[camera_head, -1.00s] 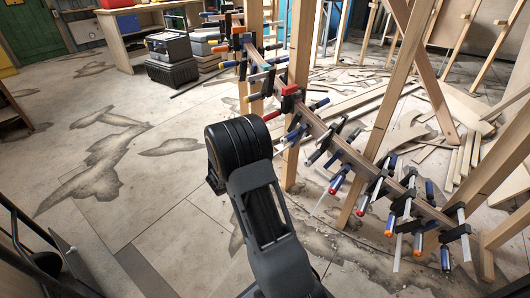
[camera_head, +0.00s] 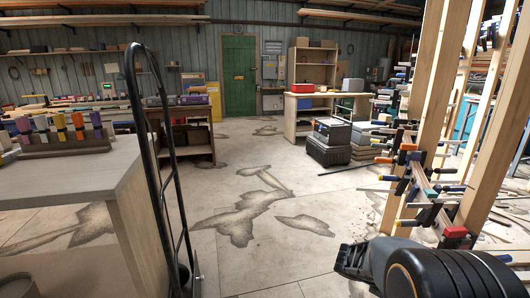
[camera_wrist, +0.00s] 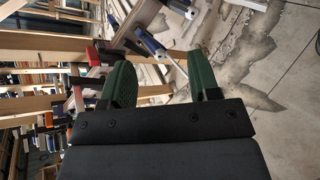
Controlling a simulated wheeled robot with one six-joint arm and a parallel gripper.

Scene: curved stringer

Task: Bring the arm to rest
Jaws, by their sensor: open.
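My arm (camera_head: 440,268) shows in the head view at the bottom right, as a dark rounded link beside the wooden frame. Beyond the fingers are clamps (camera_wrist: 150,42) and wooden posts, seen tilted. I cannot tell the exact distance from the fingertips to them.
The clamp-lined wooden frame (camera_head: 428,130) stands close at the right. A workbench (camera_head: 60,185) and a black hand truck (camera_head: 165,190) stand at the left. Black cases (camera_head: 328,145) sit farther back. The floor (camera_head: 270,235) between is clear, with dark stains.

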